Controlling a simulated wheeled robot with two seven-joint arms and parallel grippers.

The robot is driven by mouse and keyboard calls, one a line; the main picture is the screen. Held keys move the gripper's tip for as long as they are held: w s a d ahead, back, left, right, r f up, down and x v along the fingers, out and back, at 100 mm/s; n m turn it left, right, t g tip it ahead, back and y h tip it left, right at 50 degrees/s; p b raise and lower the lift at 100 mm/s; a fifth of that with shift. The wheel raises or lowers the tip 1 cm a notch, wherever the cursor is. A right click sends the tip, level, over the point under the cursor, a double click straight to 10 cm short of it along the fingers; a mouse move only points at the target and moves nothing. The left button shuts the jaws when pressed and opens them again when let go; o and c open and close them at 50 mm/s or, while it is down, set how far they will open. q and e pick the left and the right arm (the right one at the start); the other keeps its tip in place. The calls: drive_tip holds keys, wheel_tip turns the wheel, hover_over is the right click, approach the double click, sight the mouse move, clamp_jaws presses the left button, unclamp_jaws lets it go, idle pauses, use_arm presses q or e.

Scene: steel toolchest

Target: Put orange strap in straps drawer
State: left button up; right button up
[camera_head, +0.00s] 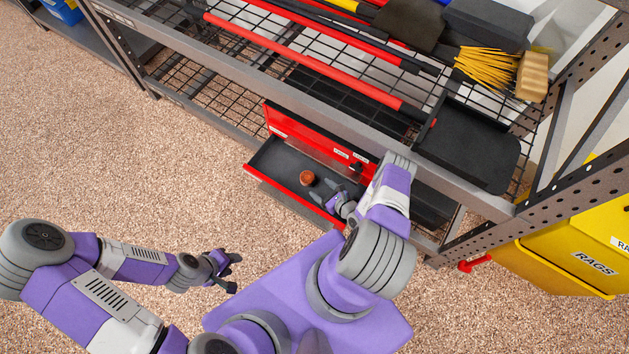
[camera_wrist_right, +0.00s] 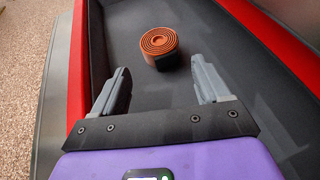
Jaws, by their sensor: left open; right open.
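The orange strap (camera_head: 306,178) is a rolled coil lying on the dark floor of the open red drawer (camera_head: 292,200). In the right wrist view the orange strap (camera_wrist_right: 159,42) shows its spiral top and a dark patch on its near side. My right gripper (camera_head: 335,192) reaches over the drawer. In the right wrist view the right gripper (camera_wrist_right: 160,88) is open and empty, with the strap beyond its fingertips and apart from them. My left gripper (camera_head: 231,270) is open and empty over the carpet at the left, away from the chest.
The red toolchest (camera_head: 283,124) stands on the lower rack shelf. A wire shelf (camera_head: 290,75) with long red-handled tools, a black dustpan (camera_head: 468,145) and a yellow-bristled brush (camera_head: 487,68) hangs above it. A yellow rags bin (camera_head: 570,250) is at the right. The carpet at the left is clear.

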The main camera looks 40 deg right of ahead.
drive_tip(key=p+v, duration=0.1)
drive_tip(key=v, duration=0.4)
drive_tip(key=shift+s, duration=0.15)
idle(0.3)
